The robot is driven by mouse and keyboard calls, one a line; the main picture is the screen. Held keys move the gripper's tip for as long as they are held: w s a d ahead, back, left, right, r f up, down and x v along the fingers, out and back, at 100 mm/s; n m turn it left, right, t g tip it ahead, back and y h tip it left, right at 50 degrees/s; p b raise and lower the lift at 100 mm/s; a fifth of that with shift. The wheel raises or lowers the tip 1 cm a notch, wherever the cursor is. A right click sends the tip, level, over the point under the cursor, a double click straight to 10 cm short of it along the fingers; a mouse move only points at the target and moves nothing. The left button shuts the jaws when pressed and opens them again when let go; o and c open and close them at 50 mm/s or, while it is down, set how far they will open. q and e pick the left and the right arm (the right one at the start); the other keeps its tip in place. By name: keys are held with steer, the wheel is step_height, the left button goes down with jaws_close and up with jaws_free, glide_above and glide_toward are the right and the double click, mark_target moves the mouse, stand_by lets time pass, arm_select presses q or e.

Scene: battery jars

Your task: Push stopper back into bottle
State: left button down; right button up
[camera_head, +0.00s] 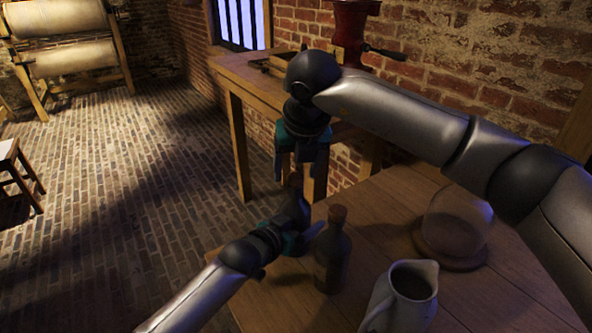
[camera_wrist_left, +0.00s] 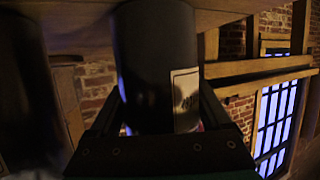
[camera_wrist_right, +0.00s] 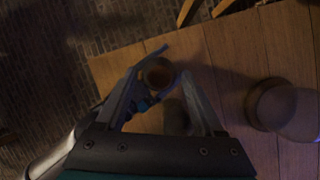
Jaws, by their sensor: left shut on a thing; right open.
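My left gripper (camera_head: 306,222) is shut on a dark bottle (camera_wrist_left: 158,65) with a pale label, seen close up in the left wrist view. In the head view this bottle is mostly a dark shape among the gripper parts. My right gripper (camera_head: 298,172) is open, pointing down just above it. In the right wrist view a round brown top (camera_wrist_right: 159,75) lies between the open fingers, apparently the held bottle's; whether a stopper is seated there I cannot tell. A second dark bottle (camera_head: 332,262) stands upright close to the left gripper, with a brown cork stopper (camera_head: 337,214) on top.
A white jug (camera_head: 402,300) stands on the wooden table (camera_head: 390,215) at the front. A glass dome (camera_head: 457,222) on a round base is to the right. A wooden bench (camera_head: 235,75) stands behind by the brick wall. The table's left edge is near the left gripper.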

steer(key=v, duration=1.1)
steer(key=shift+s+r, duration=0.15)
arm_select(q)
jaws_free()
steer(key=p+v, duration=0.6)
steer(key=v, duration=0.9)
arm_select(e)
step_height(320, 180, up, 6)
steer(key=shift+f, duration=0.1)
arm_select(q)
steer(key=shift+s, duration=0.15)
